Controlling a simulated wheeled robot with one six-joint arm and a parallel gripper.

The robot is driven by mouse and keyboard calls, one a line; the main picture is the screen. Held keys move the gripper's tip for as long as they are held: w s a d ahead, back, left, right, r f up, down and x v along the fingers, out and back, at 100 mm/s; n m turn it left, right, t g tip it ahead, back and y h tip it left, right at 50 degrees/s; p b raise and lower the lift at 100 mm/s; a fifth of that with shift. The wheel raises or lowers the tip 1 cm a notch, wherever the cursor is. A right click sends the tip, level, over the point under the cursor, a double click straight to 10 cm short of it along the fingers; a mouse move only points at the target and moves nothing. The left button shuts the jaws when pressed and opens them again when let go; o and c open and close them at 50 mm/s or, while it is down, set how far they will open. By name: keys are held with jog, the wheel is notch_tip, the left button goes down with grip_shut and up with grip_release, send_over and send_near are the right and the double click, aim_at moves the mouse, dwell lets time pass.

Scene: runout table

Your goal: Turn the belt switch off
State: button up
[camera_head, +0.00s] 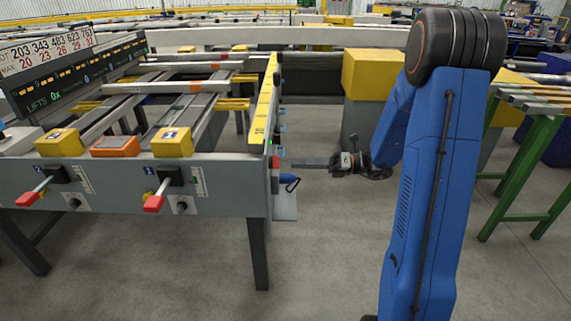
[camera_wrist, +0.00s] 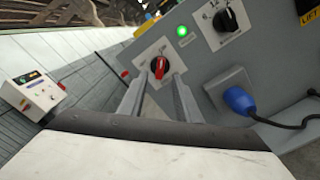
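A rotary switch with a red knob (camera_wrist: 159,67) on a pale plate is on the grey side panel in the wrist view. I take it for the belt switch, but its label is too small to read. A green lamp (camera_wrist: 182,31) glows above it to the right. My gripper (camera_wrist: 160,76) is open, its two fingers pointing at the panel with the red knob showing between and just beyond the tips. I cannot tell whether they touch it. In the head view my gripper (camera_head: 296,163) reaches left to the table's right end, where the knob is hard to make out.
A black rotary knob (camera_wrist: 225,20) sits right of the lamp. A blue plug (camera_wrist: 239,100) with a black cable sticks out below it. The table front (camera_head: 110,185) carries two red-handled levers. A yellow-topped block (camera_head: 372,72) stands behind my arm. Floor is clear below my gripper.

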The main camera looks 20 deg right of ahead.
aim_at(274, 163)
jog(key=shift+x, duration=2.6)
grip_shut()
